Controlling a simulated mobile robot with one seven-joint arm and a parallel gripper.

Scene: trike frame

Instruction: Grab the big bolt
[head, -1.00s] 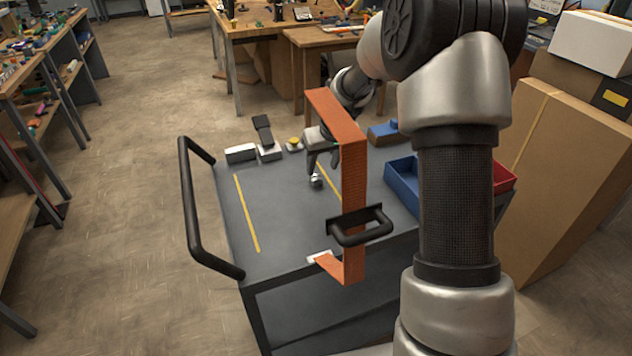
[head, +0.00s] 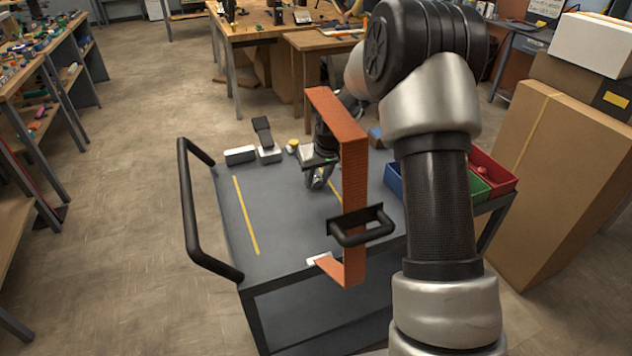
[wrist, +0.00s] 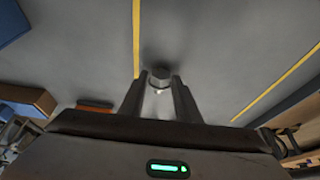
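The big bolt shows in the wrist view as a grey metal head (wrist: 160,76) between my two dark fingertips. My gripper (wrist: 160,88) has its fingers drawn close together, one on each side of the bolt, and looks shut on it. In the head view my gripper (head: 319,180) is low over the dark grey cart top, just left of the orange upright strip. The bolt is hard to make out there among the fingers. A soft dark shadow lies on the surface beyond the bolt in the wrist view; whether the bolt is clear of the surface I cannot tell.
The orange strip (head: 352,190) with a black handle (head: 362,228) rises close to the right of my gripper. Red (head: 492,165) and green (head: 470,185) bins stand at the cart's right. The cart's left top (head: 225,205) is clear.

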